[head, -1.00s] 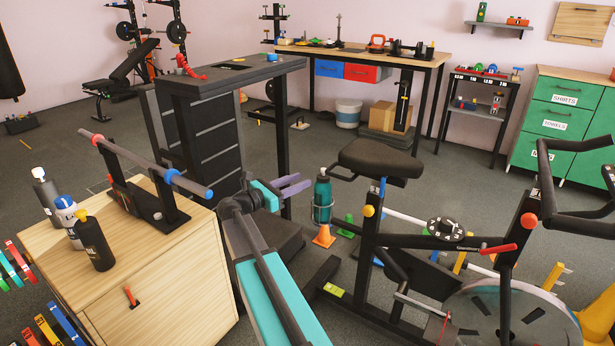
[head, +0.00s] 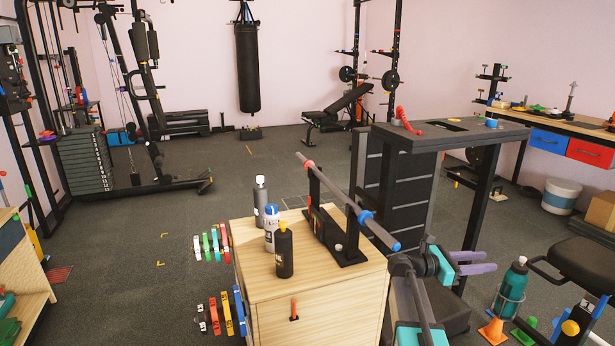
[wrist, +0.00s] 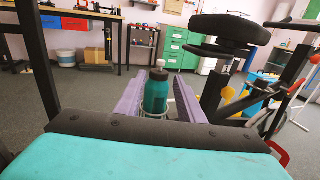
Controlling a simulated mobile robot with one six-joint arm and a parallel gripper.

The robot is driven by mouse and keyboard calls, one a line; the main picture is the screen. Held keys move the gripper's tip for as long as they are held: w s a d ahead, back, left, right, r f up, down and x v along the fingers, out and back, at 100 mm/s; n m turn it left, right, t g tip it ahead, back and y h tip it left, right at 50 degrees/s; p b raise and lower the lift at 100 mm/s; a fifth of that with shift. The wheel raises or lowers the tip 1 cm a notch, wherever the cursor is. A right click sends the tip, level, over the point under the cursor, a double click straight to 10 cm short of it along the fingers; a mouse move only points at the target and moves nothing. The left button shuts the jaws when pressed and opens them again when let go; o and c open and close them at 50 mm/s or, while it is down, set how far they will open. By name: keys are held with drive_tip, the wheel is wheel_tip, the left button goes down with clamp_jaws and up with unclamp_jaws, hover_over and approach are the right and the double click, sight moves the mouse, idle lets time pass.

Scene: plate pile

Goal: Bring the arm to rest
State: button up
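My gripper (head: 487,261) shows at the lower right of the head view, with two purple fingers on a teal and black wrist. The fingers are apart and hold nothing. The arm rises from the bottom edge, between a wooden cabinet (head: 260,312) and a teal bottle (head: 513,287) in a ring holder. In the wrist view the fingers (wrist: 159,98) stand apart, with the bottle (wrist: 157,93) seen between them. In the head view the bottle is to the right of the fingers, apart from them.
The cabinet bears several bottles (head: 284,252) and a bar on a stand (head: 345,195). A dark table (head: 450,137) stands close behind my gripper. A black seat (head: 585,265) and an orange cone (head: 493,331) are at the right. Open floor (head: 130,265) lies to the left.

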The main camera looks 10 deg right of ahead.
drive_tip(key=s+a+f+y+p, duration=0.4)
drive_tip(key=s+a+f+p, duration=0.4)
drive_tip(key=f, duration=0.4)
drive_tip(key=s+a+f+y+p, duration=0.3)
drive_tip(key=s+a+f+p, duration=0.45)
drive_tip(key=a+f, duration=0.4)
drive_tip(key=s+a+f+m+g+y+p, duration=0.2)
drive_tip(key=s+a+f+m+y, duration=0.3)
drive_tip(key=s+a+m, duration=0.3)
drive_tip(key=s+a+f+m+g+y+p, duration=0.1)
drive_tip(key=s+a+f+m+y, duration=0.3)
drive_tip(key=s+a+m, duration=0.5)
drive_tip(key=s+a+g+y, duration=0.1)
drive_tip(key=s+a+y, duration=0.1)
drive_tip(key=s+a, duration=0.2)
drive_tip(key=shift+s+a+f+p, duration=0.25)
drive_tip(key=shift+a+f+p, duration=0.1)
drive_tip(key=shift+a, duration=0.3)
